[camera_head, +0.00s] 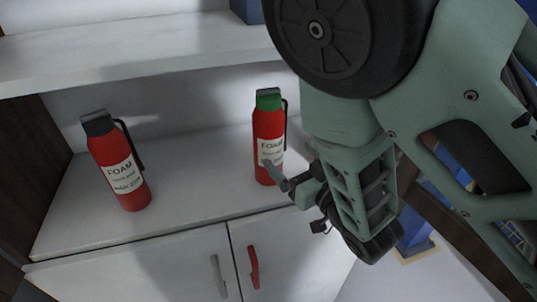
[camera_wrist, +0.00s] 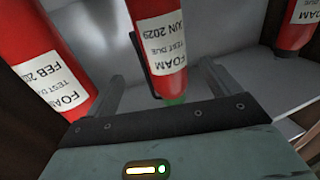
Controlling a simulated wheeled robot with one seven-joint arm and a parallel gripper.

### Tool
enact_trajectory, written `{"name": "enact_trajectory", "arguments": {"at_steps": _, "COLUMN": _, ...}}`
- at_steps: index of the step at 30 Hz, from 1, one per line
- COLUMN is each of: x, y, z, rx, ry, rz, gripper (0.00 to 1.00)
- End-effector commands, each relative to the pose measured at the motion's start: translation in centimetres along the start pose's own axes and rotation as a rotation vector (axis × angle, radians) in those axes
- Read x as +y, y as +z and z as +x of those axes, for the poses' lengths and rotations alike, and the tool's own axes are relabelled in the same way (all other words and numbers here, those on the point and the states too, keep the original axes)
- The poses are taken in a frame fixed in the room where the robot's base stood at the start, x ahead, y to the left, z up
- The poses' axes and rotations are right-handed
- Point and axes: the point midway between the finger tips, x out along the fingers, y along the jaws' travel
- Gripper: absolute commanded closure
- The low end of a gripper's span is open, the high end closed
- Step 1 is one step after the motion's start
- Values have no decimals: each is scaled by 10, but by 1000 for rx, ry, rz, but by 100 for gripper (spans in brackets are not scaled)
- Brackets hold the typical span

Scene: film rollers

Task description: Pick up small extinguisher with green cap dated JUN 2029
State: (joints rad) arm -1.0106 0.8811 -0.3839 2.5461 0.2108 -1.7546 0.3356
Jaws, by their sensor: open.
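The small red extinguisher with the green cap (camera_head: 268,130) stands upright on the white shelf in the head view. In the wrist view it appears inverted, and the label of this extinguisher (camera_wrist: 163,38) reads FOAM, TEST DUE, JUN 2029. Its green cap (camera_wrist: 175,99) shows low in that picture. My gripper (camera_head: 278,175) is open, with one finger in front of its lower body in the head view. In the wrist view the extinguisher appears between the two fingers of my gripper (camera_wrist: 163,82). I cannot tell how deep it sits between them.
A dark-capped red extinguisher (camera_head: 120,165) stands left on the shelf (camera_head: 195,185). Another red extinguisher (camera_wrist: 45,62), labelled FEB, is close on the left in the wrist view; my arm hides its place in the head view. An upper shelf (camera_head: 130,50) hangs above.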

Motion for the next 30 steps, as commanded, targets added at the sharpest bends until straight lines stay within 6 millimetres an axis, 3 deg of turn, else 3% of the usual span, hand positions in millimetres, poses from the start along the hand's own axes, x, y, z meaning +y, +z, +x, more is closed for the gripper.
{"name": "enact_trajectory", "arguments": {"at_steps": 9, "x": 0, "y": 6, "z": 10, "rx": 2, "ry": 0, "rz": 4, "gripper": 11}}
{"name": "enact_trajectory", "arguments": {"at_steps": 15, "x": 1, "y": -2, "z": 44, "rx": -3, "ry": 1, "rz": 0, "gripper": 11}}
{"name": "enact_trajectory", "arguments": {"at_steps": 23, "x": -1, "y": -2, "z": 62, "rx": -3, "ry": 1, "rz": 1, "gripper": 11}}
{"name": "enact_trajectory", "arguments": {"at_steps": 30, "x": -7, "y": -5, "z": 96, "rx": -3, "ry": 1, "rz": 0, "gripper": 11}}
